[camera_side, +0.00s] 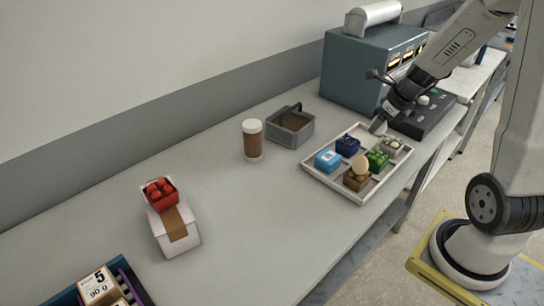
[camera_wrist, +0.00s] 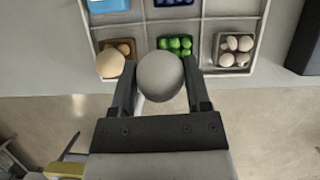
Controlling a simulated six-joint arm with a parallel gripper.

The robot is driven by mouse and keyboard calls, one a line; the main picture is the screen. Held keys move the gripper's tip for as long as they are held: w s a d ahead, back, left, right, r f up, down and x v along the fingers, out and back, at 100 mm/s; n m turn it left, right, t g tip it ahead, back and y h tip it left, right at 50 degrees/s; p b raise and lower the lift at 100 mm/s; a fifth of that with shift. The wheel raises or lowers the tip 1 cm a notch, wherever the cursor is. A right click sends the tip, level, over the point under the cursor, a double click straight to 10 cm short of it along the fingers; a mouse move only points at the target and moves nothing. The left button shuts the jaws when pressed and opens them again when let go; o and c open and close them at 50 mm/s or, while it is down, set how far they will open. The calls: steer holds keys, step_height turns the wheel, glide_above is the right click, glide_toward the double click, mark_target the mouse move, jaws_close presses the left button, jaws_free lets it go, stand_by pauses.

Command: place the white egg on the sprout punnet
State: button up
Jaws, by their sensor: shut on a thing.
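My gripper (camera_side: 382,117) is shut on the white egg (camera_wrist: 160,76), which sits between both fingers in the wrist view. The egg looks pale grey there and is held above the tray (camera_side: 333,188). The sprout punnet (camera_wrist: 176,45), with round green sprouts, lies in a tray compartment and shows just beyond the egg in the wrist view. It also shows in the side view (camera_side: 377,160), below and slightly left of my gripper. The egg covers part of the punnet in the wrist view. In the side view the egg is small and hard to make out.
A brown punnet (camera_side: 354,182) with a beige egg (camera_side: 361,164) on it sits beside the sprouts. A mushroom punnet (camera_side: 391,147), a dark blue punnet (camera_side: 347,147) and a light blue box (camera_side: 327,161) share the tray. A dark console (camera_side: 432,113) stands close to the right.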

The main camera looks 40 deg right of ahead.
steer(key=shift+s+d, duration=0.6)
steer(key=shift+d, duration=0.4)
glide_above(373, 153)
steer(key=s, duration=0.1)
steer(key=shift+m, duration=0.3)
steer(key=shift+s+f, duration=0.2)
steer(key=shift+f, duration=2.05)
steer(key=shift+f, duration=1.75)
steer(key=shift+f, duration=0.1)
steer(key=o, duration=0.9)
steer(key=shift+o, duration=0.2)
steer(key=v, duration=1.2)
steer(key=shift+a, duration=0.2)
